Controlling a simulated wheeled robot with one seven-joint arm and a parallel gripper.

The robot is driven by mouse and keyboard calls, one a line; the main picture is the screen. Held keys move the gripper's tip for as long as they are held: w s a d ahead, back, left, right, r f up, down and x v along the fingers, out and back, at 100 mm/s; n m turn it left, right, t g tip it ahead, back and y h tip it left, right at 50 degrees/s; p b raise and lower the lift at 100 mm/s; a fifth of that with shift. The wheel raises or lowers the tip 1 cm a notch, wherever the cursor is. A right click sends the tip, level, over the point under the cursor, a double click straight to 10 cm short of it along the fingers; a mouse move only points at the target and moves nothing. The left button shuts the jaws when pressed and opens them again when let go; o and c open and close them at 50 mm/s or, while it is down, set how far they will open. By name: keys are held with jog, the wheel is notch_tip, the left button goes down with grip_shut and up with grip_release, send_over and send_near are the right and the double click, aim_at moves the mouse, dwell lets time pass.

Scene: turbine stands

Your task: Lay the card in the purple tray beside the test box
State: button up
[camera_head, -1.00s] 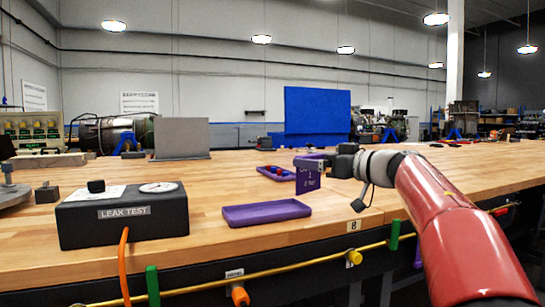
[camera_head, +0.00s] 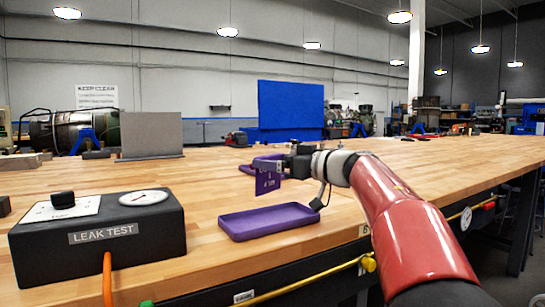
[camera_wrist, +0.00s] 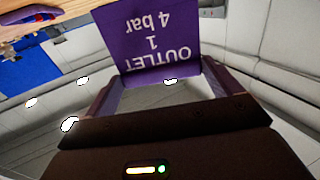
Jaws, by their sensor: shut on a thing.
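The purple card (camera_head: 268,183) is held upright in my gripper (camera_head: 284,160), above the bench and beyond the purple tray. In the wrist view the card (camera_wrist: 148,38) shows upside-down white print reading "OUTLET 1 4 bar", and my gripper (camera_wrist: 160,85) is shut on its edge. The purple tray (camera_head: 268,232) lies empty on the bench, right of the test box. The black test box (camera_head: 97,252) is labelled "LEAK TEST" and has a dial and a knob on top.
Another purple tray (camera_head: 243,166) sits farther back, partly hidden by the card and gripper. A grey panel (camera_head: 151,133) stands at the back left. A yellow rail (camera_head: 300,285) runs along the bench's front. Wood right of the arm is clear.

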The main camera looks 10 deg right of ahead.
aim_at(269, 188)
notch_tip(269, 188, down, 5)
jog(key=b, duration=0.3)
jog(key=shift+f+b, duration=0.35)
jog(key=shift+f, duration=0.65)
jog(key=shift+s+f, duration=0.1)
jog(key=shift+f, duration=0.4)
jog(key=shift+f, duration=0.45)
jog(key=o, duration=0.7)
